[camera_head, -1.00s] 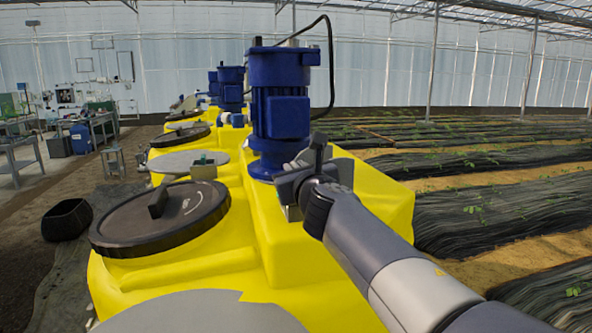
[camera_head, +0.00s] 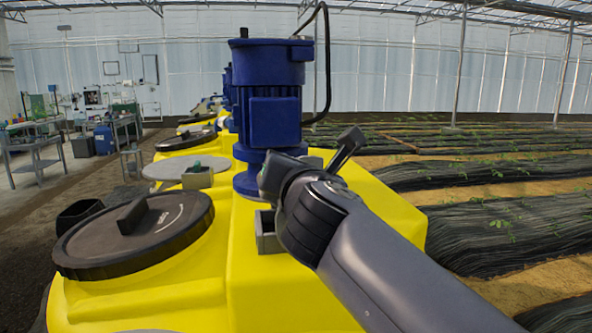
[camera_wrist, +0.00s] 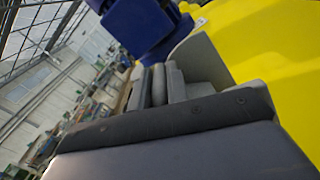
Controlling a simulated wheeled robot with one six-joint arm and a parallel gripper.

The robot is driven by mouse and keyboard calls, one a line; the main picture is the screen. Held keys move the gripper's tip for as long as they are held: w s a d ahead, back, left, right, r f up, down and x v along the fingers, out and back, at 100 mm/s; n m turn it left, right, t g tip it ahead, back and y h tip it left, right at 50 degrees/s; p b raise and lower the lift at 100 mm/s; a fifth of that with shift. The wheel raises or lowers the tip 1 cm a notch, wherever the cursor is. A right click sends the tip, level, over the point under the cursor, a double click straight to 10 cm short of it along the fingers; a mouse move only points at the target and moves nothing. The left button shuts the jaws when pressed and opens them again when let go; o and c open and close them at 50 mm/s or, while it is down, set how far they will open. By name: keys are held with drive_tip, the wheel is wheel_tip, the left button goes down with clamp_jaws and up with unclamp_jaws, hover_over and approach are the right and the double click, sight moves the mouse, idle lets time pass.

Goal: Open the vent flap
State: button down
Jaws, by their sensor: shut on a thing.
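A small grey box (camera_head: 267,232) stands on the yellow tank top at the foot of the blue motor, and its top looks open. My gripper (camera_head: 272,178) is just above and behind this box, in front of the motor's base. In the wrist view my gripper (camera_wrist: 158,86) is shut on a narrow grey part, which I take to be the vent flap. A light grey plate (camera_wrist: 203,62) stands right beside the fingers. The exact contact is mostly hidden by my wrist and fingers.
The blue motor (camera_head: 272,105) rises close behind my gripper, with a black cable looping at its right. A round black lid (camera_head: 135,232) lies on the tank (camera_head: 190,290) to the left. A second small grey box (camera_head: 197,177) sits farther back. Covered plant beds (camera_head: 490,230) lie right.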

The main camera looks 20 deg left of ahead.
drive_tip(key=d+m, duration=0.1)
drive_tip(key=w+d+m, duration=0.1)
drive_tip(key=shift+r+m, duration=0.4)
drive_tip(key=w+d+f+m, duration=0.1)
drive_tip(key=w+d+m, duration=0.2)
drive_tip(key=d+m, duration=0.3)
drive_tip(key=shift+f+m, duration=0.4)
drive_tip(key=shift+m, duration=1.3)
drive_tip(key=c, duration=1.4)
unclamp_jaws()
drive_tip(key=shift+s+r, duration=0.1)
drive_tip(key=b+v, duration=0.1)
drive_tip(key=v, duration=0.9)
drive_tip(key=shift+s, duration=0.4)
drive_tip(key=shift+w+d, duration=0.1)
drive_tip(key=shift+w, duration=0.05)
